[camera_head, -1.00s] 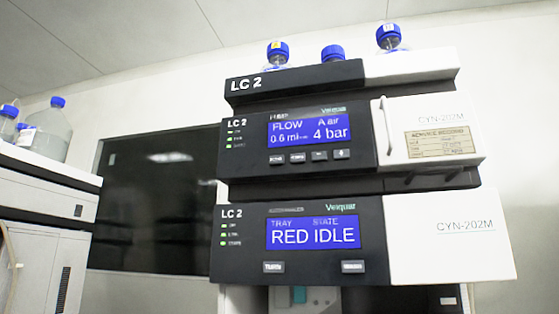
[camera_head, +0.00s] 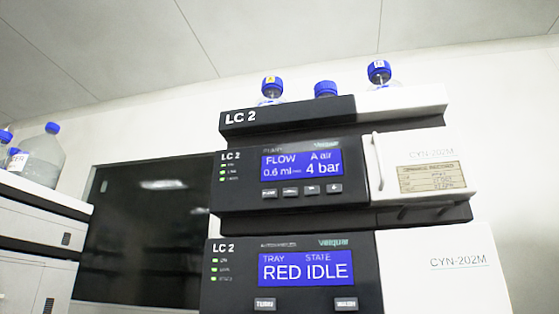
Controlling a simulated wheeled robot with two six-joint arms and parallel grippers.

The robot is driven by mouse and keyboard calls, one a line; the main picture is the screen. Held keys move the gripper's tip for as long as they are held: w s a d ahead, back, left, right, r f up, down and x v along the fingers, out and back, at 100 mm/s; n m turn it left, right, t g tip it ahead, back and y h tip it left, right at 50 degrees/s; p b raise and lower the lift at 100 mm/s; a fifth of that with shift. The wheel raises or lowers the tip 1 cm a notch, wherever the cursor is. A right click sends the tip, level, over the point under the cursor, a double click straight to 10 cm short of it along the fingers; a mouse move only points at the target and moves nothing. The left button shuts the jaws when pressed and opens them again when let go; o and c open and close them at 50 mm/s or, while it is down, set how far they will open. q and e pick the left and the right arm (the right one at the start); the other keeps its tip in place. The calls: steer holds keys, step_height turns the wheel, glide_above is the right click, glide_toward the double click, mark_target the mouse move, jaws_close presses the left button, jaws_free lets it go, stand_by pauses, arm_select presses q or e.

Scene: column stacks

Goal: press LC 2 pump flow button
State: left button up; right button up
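The LC 2 pump module (camera_head: 240,185) is a black-fronted unit in the middle of the head view. Its blue screen (camera_head: 301,165) reads FLOW 0.6 ml and A air 4 bar. A row of small grey buttons sits under the screen; the leftmost button (camera_head: 269,194) is likely the flow button, but its label is too blurred to read surely. A white door (camera_head: 425,170) with a handle is to the right of the screen. Neither of my grippers shows in this view.
Below the pump is the LC 2 autosampler (camera_head: 230,292), its screen reading RED IDLE. Blue-capped bottles (camera_head: 272,88) stand on the LC 2 top tray (camera_head: 290,116). Another instrument stack (camera_head: 35,235) with bottles stands at left. A dark glossy panel (camera_head: 150,235) is behind.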

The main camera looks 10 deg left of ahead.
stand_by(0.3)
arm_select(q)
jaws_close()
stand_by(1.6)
